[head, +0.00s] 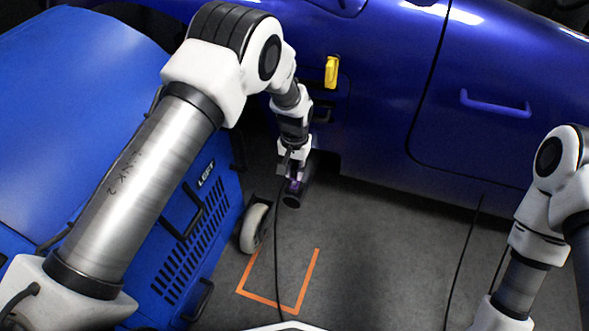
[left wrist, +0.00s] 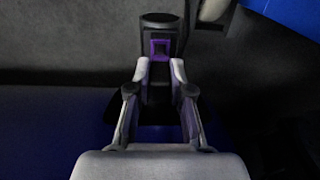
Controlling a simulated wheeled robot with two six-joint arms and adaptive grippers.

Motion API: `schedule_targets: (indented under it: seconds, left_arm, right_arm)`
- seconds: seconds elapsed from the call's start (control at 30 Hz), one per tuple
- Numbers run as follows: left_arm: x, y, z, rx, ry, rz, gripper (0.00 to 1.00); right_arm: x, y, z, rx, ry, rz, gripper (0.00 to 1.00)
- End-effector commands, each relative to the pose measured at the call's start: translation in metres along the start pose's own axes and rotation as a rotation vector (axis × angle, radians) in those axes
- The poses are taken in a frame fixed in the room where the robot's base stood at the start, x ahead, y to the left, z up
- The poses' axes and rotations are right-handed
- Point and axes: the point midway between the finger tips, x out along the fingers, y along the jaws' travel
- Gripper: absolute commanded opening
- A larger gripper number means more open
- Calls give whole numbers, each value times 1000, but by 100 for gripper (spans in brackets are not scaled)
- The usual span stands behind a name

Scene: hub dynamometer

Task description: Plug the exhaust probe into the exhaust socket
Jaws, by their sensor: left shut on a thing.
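My left gripper (head: 295,176) is low beside the blue car, pointing down. It is shut on a dark tube-like piece with a purple part, which I take to be the exhaust probe (head: 292,200). In the left wrist view the fingers (left wrist: 160,72) close on the probe (left wrist: 160,22) around its purple frame. One round end of the probe faces the camera in the head view. I cannot make out the exhaust socket in either view, nor whether the probe's far end touches anything. My right arm shows at the right, but its gripper is out of frame.
A blue cabinet (head: 190,245) marked LEFT, with a pale wheel (head: 255,228), stands close left of the gripper. The blue car (head: 400,100) bears a yellow part (head: 331,72). Dark cables run down over the floor. An orange outline (head: 268,300) marks clear grey floor.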

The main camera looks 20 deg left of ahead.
Motion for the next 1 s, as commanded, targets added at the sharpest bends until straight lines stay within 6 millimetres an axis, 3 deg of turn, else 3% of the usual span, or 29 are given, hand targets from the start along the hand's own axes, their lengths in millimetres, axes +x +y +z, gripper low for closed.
schedule_targets:
  seconds: [0.67, 0.7, 0.73, 0.77, 1.0]
  left_arm:
    - [13, 0, 0, 0, 1, 0, 0]
    - [13, 0, 0, 0, 1, 0, 34]
    - [13, 0, 0, 0, 1, 0, 44]
    - [13, 0, 0, 0, 1, 0, 49]
    - [14, 0, 0, 0, 0, 0, 49]
  right_arm:
    - [4, 0, 0, 0, 0, 0, 49]
    - [4, 0, 0, 0, 0, 0, 49]
    - [4, 0, 0, 0, 0, 0, 49]
    - [4, 0, 0, 0, 0, 0, 49]
    - [4, 0, 0, 0, 0, 0, 49]
